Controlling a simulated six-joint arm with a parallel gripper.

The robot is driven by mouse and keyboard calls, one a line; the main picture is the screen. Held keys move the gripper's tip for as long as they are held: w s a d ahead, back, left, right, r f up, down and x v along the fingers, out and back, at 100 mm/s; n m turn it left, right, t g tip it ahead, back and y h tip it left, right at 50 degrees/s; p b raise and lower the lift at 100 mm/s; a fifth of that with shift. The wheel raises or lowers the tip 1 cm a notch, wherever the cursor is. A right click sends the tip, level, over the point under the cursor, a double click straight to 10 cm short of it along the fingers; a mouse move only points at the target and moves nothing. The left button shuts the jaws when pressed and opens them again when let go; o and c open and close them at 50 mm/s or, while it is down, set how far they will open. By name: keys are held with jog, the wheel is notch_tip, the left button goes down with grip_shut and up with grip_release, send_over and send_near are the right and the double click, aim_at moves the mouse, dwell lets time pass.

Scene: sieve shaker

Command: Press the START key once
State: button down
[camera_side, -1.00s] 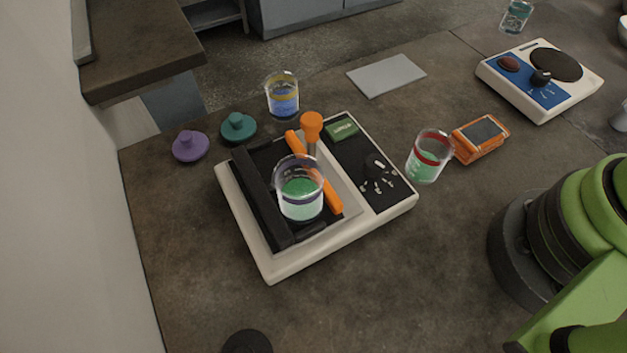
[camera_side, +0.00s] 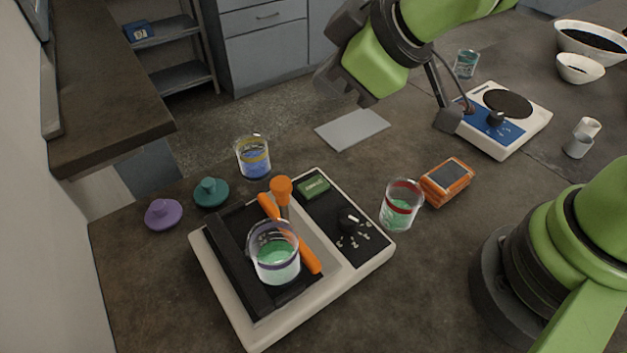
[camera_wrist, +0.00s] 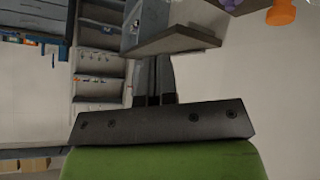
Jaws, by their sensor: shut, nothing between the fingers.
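The shaker (camera_side: 365,262) is a pale tray-like unit on the bench with a black panel on its right part. A green rectangular key (camera_side: 313,187) sits at the far end of that panel; its lettering is too small to read. A dark knob (camera_side: 348,222) with pale marks around it is nearer on the panel. My gripper (camera_wrist: 153,62) shows in the wrist view with its two grey fingers side by side, shut and empty. In the side view my gripper (camera_side: 333,70) is high above the far side of the bench, well clear of the shaker.
A beaker of green liquid (camera_side: 274,255) and an orange-knobbed clamp (camera_side: 281,188) stand on the shaker. A red-banded beaker (camera_side: 400,208) and orange meter (camera_side: 447,181) are on its right. A blue-liquid beaker (camera_side: 254,160) and two lids (camera_side: 211,193) are behind left. A hotplate (camera_side: 520,125) is far right.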

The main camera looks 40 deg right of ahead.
aim_at(312, 188)
jog(key=f+n, duration=0.1)
jog(key=a+f+n, duration=0.1)
jog(key=f, duration=0.1)
jog(key=a+f+n, duration=0.1)
jog(key=f, duration=0.1)
jog(key=shift+w+a+n+t+h, duration=0.25)
jog(key=shift+w+n+t+h, duration=0.05)
jog(key=shift+w+h, duration=0.1)
jog(key=shift+f, duration=0.1)
jog(key=shift+f, duration=4.35)
jog(key=shift+f, duration=0.15)
jog(key=shift+f, duration=0.25)
